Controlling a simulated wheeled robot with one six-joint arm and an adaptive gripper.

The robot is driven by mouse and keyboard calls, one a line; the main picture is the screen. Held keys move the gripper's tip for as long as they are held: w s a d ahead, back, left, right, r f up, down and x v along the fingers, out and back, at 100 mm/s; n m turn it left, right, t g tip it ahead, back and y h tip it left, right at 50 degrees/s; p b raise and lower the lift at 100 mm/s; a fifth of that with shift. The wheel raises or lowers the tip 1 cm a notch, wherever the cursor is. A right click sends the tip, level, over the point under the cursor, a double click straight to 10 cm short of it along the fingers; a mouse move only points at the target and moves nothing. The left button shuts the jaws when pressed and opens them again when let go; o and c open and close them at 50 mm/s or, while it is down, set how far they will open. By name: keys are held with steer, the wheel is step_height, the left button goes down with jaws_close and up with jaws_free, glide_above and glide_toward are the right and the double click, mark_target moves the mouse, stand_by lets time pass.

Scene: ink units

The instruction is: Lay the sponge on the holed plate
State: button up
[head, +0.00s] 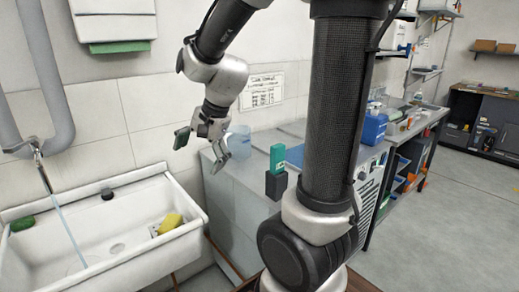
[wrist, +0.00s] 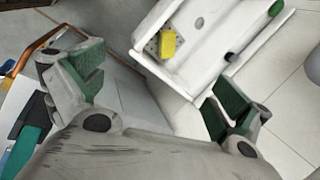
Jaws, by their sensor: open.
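The yellow sponge (head: 170,223) is inside the white sink, near its right end. A pale holed plate (head: 154,230) shows beside and partly behind it. In the wrist view the sponge (wrist: 168,43) overlaps the right part of the holed plate (wrist: 151,46); I cannot tell whether it rests flat on it or only against its edge. My gripper (head: 201,147) is open and empty, above and to the right of the sink. In the wrist view my gripper (wrist: 158,82) has its green-padded fingers wide apart, with the sponge beyond them.
The white sink (head: 95,268) has a tap (head: 37,150) with a thin stream below it. A grey counter (head: 235,205) with a translucent jug (head: 239,141) stands right of the sink.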

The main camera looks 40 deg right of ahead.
steer(key=s+d+r+n+h, duration=0.1)
steer(key=s+d+r+n, duration=0.2)
steer(key=s+n, duration=0.3)
steer(key=s+d+r+n+h, duration=0.1)
steer(key=s+d+r+n, duration=0.2)
steer(key=s+n, duration=0.3)
steer(key=s+d, duration=0.1)
steer(key=s, duration=0.4)
steer(key=shift+s+d+r+t+h, duration=0.2)
steer(key=shift+d+r+t+h, duration=0.1)
steer(key=shift+h, duration=0.1)
